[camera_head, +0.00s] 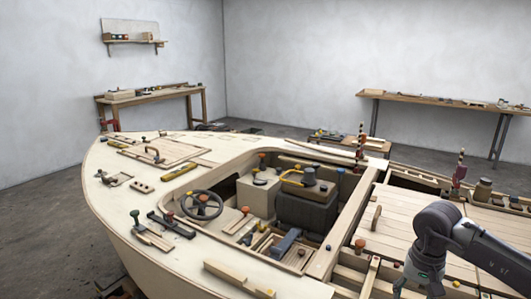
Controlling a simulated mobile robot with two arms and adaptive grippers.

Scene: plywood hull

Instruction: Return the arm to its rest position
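One grey arm of mine comes in from the right edge in the head view. It bends at a rounded elbow-like joint, and a dark wrist part hangs down from it over the planked deck (395,222) at the lower right. My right gripper (412,291) is at the lower end of this arm, near the bottom edge, and is mostly cut off or hidden. Its fingers cannot be made out. My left arm and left gripper are not in view.
The plywood hull (140,215) fills the foreground. Its open cockpit holds a steering wheel (201,205) and a dark box (305,212). A wooden block (240,278) and loose tools lie on the deck. Workbenches (150,98) (430,99) stand along the walls. Grey floor is free at the left.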

